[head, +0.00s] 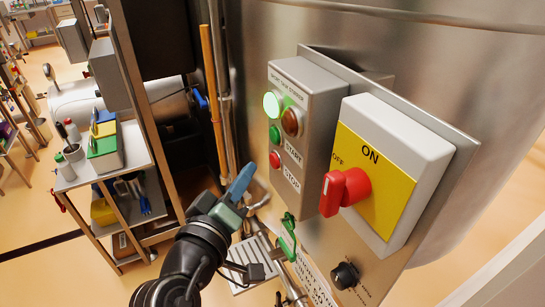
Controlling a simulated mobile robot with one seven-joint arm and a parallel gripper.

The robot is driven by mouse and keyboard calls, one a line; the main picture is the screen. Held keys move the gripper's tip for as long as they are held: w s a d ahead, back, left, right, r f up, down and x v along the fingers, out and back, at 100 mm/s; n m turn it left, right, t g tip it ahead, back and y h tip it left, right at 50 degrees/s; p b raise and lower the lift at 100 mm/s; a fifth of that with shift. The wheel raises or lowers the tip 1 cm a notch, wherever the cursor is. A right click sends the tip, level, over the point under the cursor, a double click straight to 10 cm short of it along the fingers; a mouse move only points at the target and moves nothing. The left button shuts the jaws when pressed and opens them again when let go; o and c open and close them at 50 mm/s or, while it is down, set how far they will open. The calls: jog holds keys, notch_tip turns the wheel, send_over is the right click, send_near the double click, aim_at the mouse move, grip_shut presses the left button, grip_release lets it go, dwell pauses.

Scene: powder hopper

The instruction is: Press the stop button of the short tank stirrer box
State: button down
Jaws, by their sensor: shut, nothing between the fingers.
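The short tank stirrer box (318,92) is a grey control box on the metal panel, right of centre. Its red stop button (275,159) is the lowest on its front face, beside the STOP label. Above it are a green start button (275,135), a brightly lit green lamp (271,104) and a dark reddish lamp (292,122). My gripper (246,170) is shut and empty, with its blue fingers pointing up. In the picture it is just left of and slightly below the stop button, with a visible gap between them. The exact depth is hard to judge.
A grey and yellow switch box (408,130) with a red rotary handle (345,190) sits right of the stirrer box. A black knob (345,275) is below. Vertical pipes (213,85) stand behind my gripper. A shelf cart (140,165) with bottles is at left.

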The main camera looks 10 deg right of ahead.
jog(key=shift+w+d, duration=0.25)
jog(key=shift+d, duration=0.5)
jog(key=shift+d, duration=0.1)
dwell(1.5)
jog(key=shift+w+d, duration=0.1)
jog(key=shift+d, duration=0.2)
jog(key=shift+w+d, duration=0.15)
jog(key=shift+d, duration=0.25)
dwell(0.8)
jog(key=shift+s+a, duration=0.3)
jog(key=shift+a, duration=0.45)
jog(key=shift+a, duration=0.1)
jog(key=a, duration=0.1)
jog(key=s+a, duration=0.1)
jog(key=a, duration=0.1)
jog(key=a+b, duration=0.1)
jog(key=shift+s+a, duration=0.25)
jog(key=shift+a, duration=0.05)
